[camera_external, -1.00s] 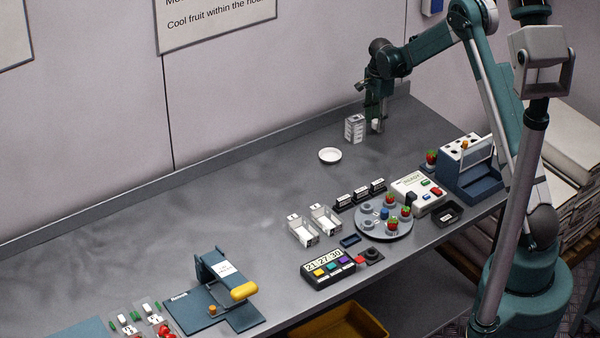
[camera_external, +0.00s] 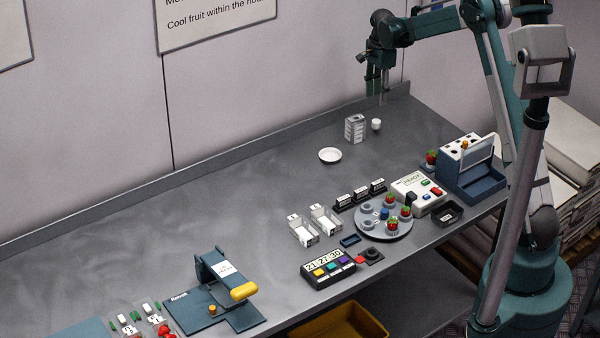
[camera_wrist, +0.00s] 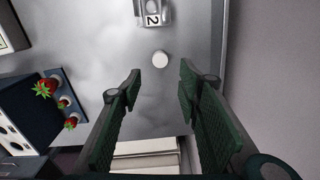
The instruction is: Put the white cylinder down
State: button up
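The white cylinder (camera_external: 376,124) stands on the grey bench, just right of a small clear-and-white rack. In the wrist view the white cylinder (camera_wrist: 160,59) shows as a pale round top beyond my fingertips, with bare bench around it. My gripper (camera_external: 376,88) is raised above the back of the bench, clear of the cylinder. In the wrist view my gripper (camera_wrist: 160,82) has its two green fingers spread wide, with nothing between them.
The rack (camera_external: 355,129), numbered 2 in the wrist view, stands close to the cylinder. A white dish (camera_external: 330,156) lies to its left. A blue-and-white device (camera_external: 470,165), a round tray (camera_external: 384,232) and a labelled console (camera_external: 418,193) stand toward the front right. The left-middle bench is clear.

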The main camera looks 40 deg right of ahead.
jog(key=shift+r, duration=0.35)
jog(key=shift+r, duration=0.1)
dwell(0.4)
jog(key=s+a+r+n+t, duration=0.2)
jog(key=s+a+r+n, duration=0.35)
jog(key=s+r, duration=0.5)
jog(key=s+a+r+n+t, duration=0.1)
jog(key=s+a+r+n, duration=0.4)
jog(key=s+r, duration=0.5)
jog(key=s+a+f+n+t, duration=0.1)
jog(key=s+a+n, duration=0.1)
jog(key=s, duration=0.7)
jog(key=s+a+f+n+t, duration=0.1)
jog(key=s+a+n, duration=0.2)
jog(key=s, duration=0.7)
jog(key=s+a+f+n+t, duration=0.1)
jog(key=s+a+n+t, duration=0.1)
jog(key=s, duration=0.8)
jog(key=shift+a+n, duration=0.6)
jog(key=shift+n, duration=0.55)
